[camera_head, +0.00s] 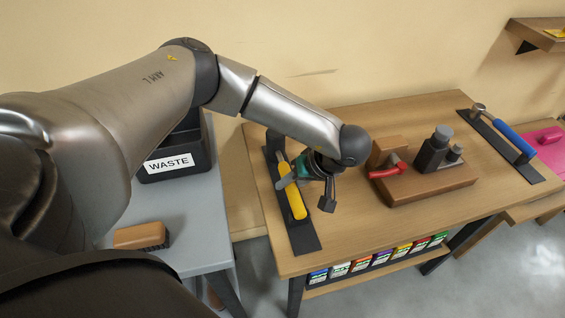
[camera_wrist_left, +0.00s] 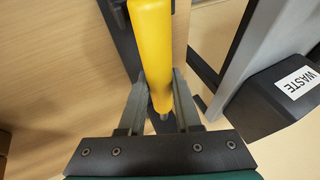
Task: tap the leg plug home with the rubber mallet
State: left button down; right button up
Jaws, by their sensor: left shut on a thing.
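A yellow-handled tool (camera_head: 297,202), whose head I cannot make out, is at the black strip (camera_head: 303,240) on the left of the wooden bench. Its yellow handle (camera_wrist_left: 151,45) runs down between my fingers in the left wrist view. My left gripper (camera_head: 307,192) is shut on this handle, and the gripper also shows in the left wrist view (camera_wrist_left: 160,108). A blue-handled hammer (camera_head: 512,138) with a metal head lies on another black strip at the right. A dark grey piece with round tops (camera_head: 432,157) stands on a brown wooden block; I cannot tell which part is the leg plug. My right gripper is not in view.
The wooden block (camera_head: 430,190) also carries a red-handled clamp (camera_head: 388,171). A black WASTE bin (camera_head: 186,140) and a brush (camera_head: 142,236) are on the grey table to the left. Several coloured boxes (camera_head: 380,257) line the shelf below. The bench front (camera_head: 385,225) is clear.

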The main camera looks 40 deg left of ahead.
pick_arm(q)
jog(key=shift+r+p, duration=3)
jog(key=shift+r, duration=0.6)
jog(key=shift+f, duration=0.1)
jog(key=s+d+r+p, duration=0.1)
jog(key=p, duration=0.1)
jog(key=s+r+p, duration=0.1)
jog(key=r+p, duration=0.1)
jog(key=shift+s+d, duration=0.35)
jog(key=shift+s, duration=0.05)
jog(key=s+d+r+p, duration=0.6)
jog(key=s+r+p, duration=0.3)
jog(key=s+p, duration=0.1)
